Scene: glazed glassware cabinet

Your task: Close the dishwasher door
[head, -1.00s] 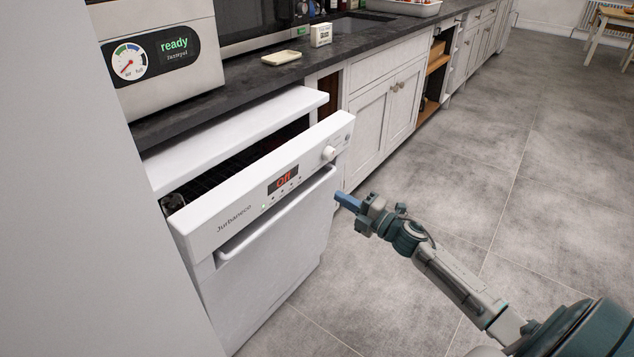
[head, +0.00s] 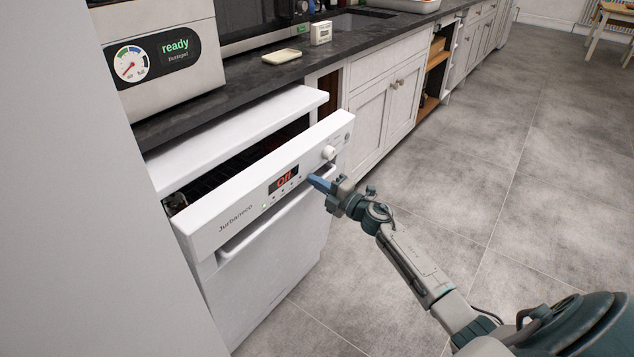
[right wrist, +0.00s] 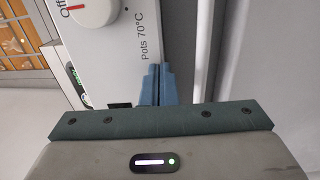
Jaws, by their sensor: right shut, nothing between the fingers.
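The white dishwasher door (head: 265,270) is ajar, its top edge tilted out from the body so a dark gap (head: 232,165) with part of a rack shows behind it. A display reading "Off", a round knob and a long bar handle (head: 262,222) are on its front. My right gripper (head: 314,181) is shut and empty, its blue fingertips at the upper right of the door front, near the handle's right end. In the right wrist view the shut blue fingers (right wrist: 158,86) point at the control panel (right wrist: 125,50); I cannot tell whether they touch it. My left gripper is not in view.
A dark worktop (head: 240,82) above the dishwasher holds a white appliance, a soap dish and a small white box. White cupboards (head: 385,105) continue to the right. A tall pale panel (head: 75,200) stands close on the left. The grey floor at right is open.

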